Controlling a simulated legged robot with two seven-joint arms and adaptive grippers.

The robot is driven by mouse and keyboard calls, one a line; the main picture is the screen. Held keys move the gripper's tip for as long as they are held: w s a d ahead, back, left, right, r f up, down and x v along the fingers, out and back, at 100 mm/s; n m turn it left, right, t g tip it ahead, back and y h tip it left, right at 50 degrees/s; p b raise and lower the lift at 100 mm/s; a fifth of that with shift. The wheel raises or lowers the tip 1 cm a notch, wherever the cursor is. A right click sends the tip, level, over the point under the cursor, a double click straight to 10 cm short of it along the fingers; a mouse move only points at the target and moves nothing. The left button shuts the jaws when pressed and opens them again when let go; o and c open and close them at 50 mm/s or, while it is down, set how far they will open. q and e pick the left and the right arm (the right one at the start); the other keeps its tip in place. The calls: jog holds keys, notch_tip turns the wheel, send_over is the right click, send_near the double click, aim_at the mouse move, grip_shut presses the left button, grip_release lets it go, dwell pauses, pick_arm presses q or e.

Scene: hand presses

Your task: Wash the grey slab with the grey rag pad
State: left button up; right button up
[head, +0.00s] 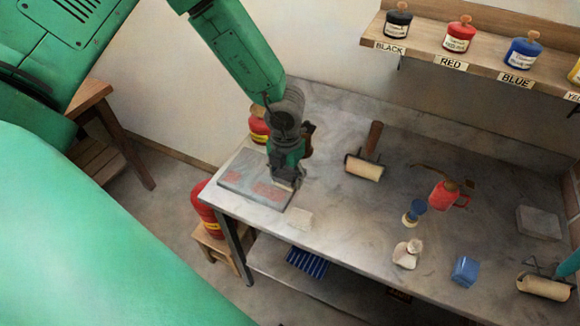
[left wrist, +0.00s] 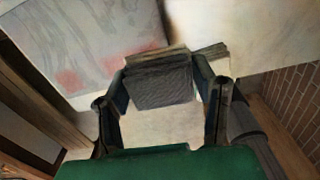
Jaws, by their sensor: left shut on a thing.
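The grey slab (head: 238,172) lies on the left end of the table, with faint red smears on its top. It fills the upper left of the left wrist view (left wrist: 75,35), smears showing. My left gripper (head: 287,183) points down at the slab's right part. In the left wrist view my left gripper (left wrist: 163,75) is shut on the grey rag pad (left wrist: 163,88), which sits between the two fingers. In the head view the pad is mostly hidden by the gripper. Whether the pad touches the slab I cannot tell. My right gripper is not in view.
A roller (head: 365,167) lies right of my left gripper. Red containers (head: 259,124) are near the slab. A shelf (head: 480,62) holds ink jars.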

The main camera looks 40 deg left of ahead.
pick_arm(q)
jog(key=shift+a+r, duration=0.2)
jog(key=shift+r, duration=0.3)
jog(key=shift+a+r, duration=0.15)
jog(key=shift+r, duration=0.3)
jog(key=shift+d+r, duration=0.25)
jog(key=shift+d, duration=0.45)
jog(key=shift+a, duration=0.1)
